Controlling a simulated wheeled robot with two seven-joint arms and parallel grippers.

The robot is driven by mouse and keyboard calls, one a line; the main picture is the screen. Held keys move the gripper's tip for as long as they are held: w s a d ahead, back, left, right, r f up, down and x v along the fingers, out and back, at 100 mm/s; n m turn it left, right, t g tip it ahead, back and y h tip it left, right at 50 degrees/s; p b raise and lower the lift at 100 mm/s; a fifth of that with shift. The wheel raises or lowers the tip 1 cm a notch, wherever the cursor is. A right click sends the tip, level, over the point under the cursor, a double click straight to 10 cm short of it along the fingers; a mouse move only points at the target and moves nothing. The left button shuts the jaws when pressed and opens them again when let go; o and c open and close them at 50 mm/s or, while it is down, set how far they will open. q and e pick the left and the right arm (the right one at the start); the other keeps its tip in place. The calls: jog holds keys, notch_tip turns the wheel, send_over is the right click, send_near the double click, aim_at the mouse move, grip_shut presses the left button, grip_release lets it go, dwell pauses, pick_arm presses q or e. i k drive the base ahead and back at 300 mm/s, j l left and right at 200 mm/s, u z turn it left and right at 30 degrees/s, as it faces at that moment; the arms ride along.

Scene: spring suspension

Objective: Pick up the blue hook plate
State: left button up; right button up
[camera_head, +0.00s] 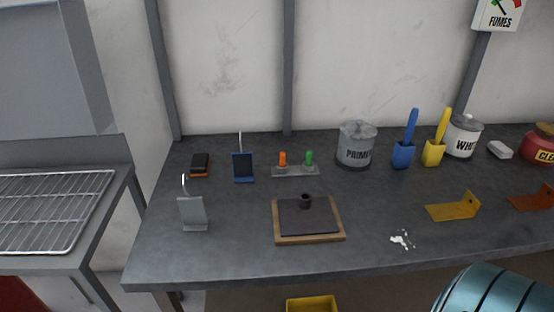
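The blue hook plate (243,167) stands upright on the grey workbench, left of the middle. It has a dark blue face, a small foot at its base and a thin light hook rising from its top. A grey hook plate (192,212) of similar shape stands nearer the front left. Nothing touches the blue plate. Neither of my grippers shows in this view.
A small black and orange box (200,165) lies left of the blue plate. A holder (296,171) with orange and green pegs stands to its right. A wood-framed dark plate (309,238) lies in front. Bare benchtop (235,250) lies at front left.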

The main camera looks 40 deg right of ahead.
aim_at(242, 163)
jog(key=i+j+z, duration=0.25)
jog(key=j+z, duration=0.2)
jog(key=j, duration=0.2)
jog(key=i+j+z, duration=0.1)
jog(key=j+z, duration=0.15)
jog(key=j, duration=0.15)
jog(key=i+j+z, duration=0.1)
jog(key=j+z, duration=0.15)
jog(key=j, duration=0.15)
